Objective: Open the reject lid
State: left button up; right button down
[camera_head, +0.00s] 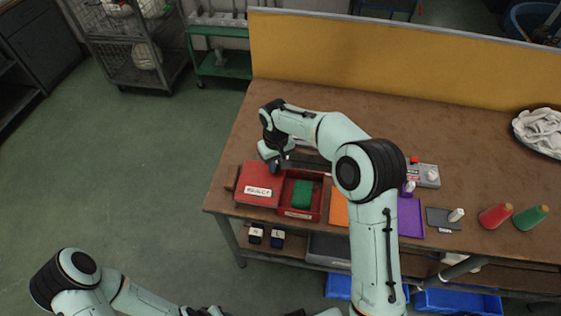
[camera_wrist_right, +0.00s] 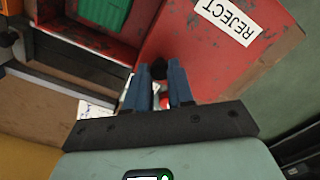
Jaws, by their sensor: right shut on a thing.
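The red reject lid (camera_head: 261,178) carries a white REJECT label and lies at the left of the table, beside an open red tray (camera_head: 316,203) with a green thing (camera_head: 303,194) in it. I cannot tell how far the lid is raised. My right gripper (camera_head: 274,166) is at the lid's back edge. In the right wrist view its blue fingers (camera_wrist_right: 159,88) are shut on a small black knob (camera_wrist_right: 159,69) at the edge of the lid (camera_wrist_right: 200,65). Only part of my left arm shows at the bottom of the head view; its gripper is not visible.
The brown table (camera_head: 440,133) has a yellow panel (camera_head: 400,70) along its back. Right of the red tray are an orange mat (camera_head: 339,207), a purple mat (camera_head: 411,218), a grey device (camera_head: 425,174), and red (camera_head: 495,215) and green (camera_head: 530,217) cones. The table's back middle is bare.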

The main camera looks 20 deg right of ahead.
jog(key=shift+s+d, duration=0.1)
jog(key=shift+d, duration=0.1)
jog(key=c, duration=1)
grip_release()
pick_arm(q)
jog(key=shift+s+d, duration=0.1)
pick_arm(e)
jog(key=shift+a, duration=0.1)
jog(key=shift+r, duration=0.15)
pick_arm(q)
jog(key=shift+w+r+p, duration=0.85)
jog(key=shift+w+r, duration=0.1)
jog(key=shift+r, duration=0.2)
pick_arm(e)
notch_tip(320, 180, up, 13)
jog(key=shift+r, duration=0.1)
